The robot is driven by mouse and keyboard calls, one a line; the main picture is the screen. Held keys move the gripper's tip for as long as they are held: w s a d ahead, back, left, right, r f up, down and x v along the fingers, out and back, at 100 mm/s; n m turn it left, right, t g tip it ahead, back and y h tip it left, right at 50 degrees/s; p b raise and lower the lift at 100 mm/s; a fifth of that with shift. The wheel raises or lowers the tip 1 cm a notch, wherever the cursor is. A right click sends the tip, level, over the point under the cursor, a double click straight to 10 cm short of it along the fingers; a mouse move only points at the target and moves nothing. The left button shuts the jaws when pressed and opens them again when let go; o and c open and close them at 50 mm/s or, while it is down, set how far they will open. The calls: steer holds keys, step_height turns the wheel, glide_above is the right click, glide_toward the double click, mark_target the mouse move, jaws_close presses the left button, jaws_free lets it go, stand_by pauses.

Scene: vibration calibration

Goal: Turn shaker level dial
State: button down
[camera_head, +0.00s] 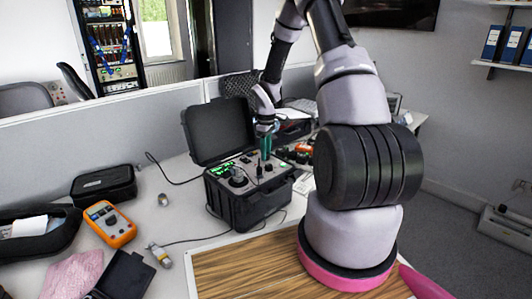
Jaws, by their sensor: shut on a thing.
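The shaker calibrator is a black case (232,206) with its lid (217,130) raised, standing on the white desk. Its top panel carries a lit green display (222,169), a round shaker head (238,178) and small controls. My gripper (266,156) points down over the back right part of the panel, its greenish fingers shut at the panel surface. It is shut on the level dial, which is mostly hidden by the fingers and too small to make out.
An orange multimeter (110,223), a black box (104,184), a small sensor with a cable (159,254) and a pink cloth (72,277) lie left of the case. A wooden board (235,270) lies in front. Other equipment stands behind my arm.

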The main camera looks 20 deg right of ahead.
steer(key=shift+n, duration=0.4)
steer(key=c, duration=0.5)
jaws_free()
step_height(320, 180, up, 11)
steer(key=shift+f, duration=0.1)
stand_by(0.4)
